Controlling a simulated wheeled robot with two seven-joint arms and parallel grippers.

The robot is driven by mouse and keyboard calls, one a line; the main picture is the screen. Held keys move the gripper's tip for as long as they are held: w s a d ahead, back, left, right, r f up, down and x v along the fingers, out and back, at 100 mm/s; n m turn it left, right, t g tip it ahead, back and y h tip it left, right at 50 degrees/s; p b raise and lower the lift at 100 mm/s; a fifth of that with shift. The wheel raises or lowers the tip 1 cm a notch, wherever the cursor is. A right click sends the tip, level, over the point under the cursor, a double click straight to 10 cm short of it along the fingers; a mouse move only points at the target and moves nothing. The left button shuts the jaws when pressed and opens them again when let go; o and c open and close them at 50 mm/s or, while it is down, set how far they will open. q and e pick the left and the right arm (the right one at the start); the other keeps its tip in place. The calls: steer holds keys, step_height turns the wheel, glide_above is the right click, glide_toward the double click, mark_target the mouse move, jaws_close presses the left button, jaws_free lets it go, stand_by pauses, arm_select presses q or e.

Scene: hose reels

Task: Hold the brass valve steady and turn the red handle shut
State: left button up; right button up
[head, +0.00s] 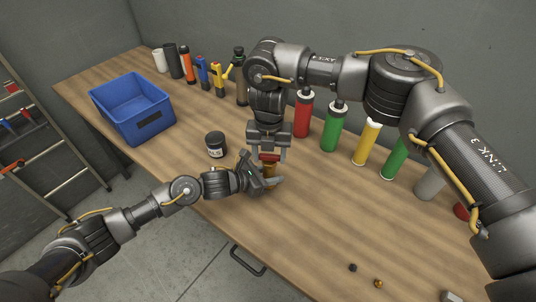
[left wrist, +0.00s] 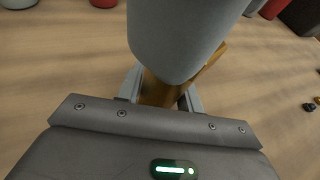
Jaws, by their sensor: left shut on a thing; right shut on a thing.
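The brass valve (head: 269,172) stands near the table's front edge, below the middle of the head view. Its red handle (head: 269,157) is on top. My left gripper (head: 268,182) comes in from the left and is shut on the valve's body. My right gripper (head: 268,153) comes down from above, with its fingers on both sides of the red handle, shut on it. In the left wrist view the brass valve (left wrist: 156,92) shows between my left fingers. A large grey part above hides its top and the handle there.
A blue crate (head: 133,112) stands at the back left and a dark jar (head: 216,144) just left of the grippers. Several coloured bottles, including a red one (head: 303,114), line the wall side. Small parts (head: 378,283) lie at the front right. The table's middle right is clear.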

arm_select(q)
steer(key=shift+s+d, duration=0.5)
arm_select(e)
steer(key=m, duration=0.4)
steer(key=shift+w+a+r, duration=0.1)
steer(key=shift+a+r, duration=0.05)
steer(key=shift+a, duration=0.15)
arm_select(q)
steer(key=shift+w, duration=0.1)
arm_select(e)
steer(key=shift+a+m, duration=0.1)
steer(key=shift+m, duration=1.4)
arm_select(q)
steer(key=shift+a, duration=0.1)
steer(key=shift+w+r, duration=0.1)
arm_select(e)
steer(key=o, duration=0.8)
arm_select(q)
steer(key=shift+w+a, duration=0.1)
steer(key=shift+a, duration=0.05)
arm_select(e)
steer(key=shift+o, duration=1)
steer(key=shift+d, duration=0.2)
step_height(320, 180, up, 12)
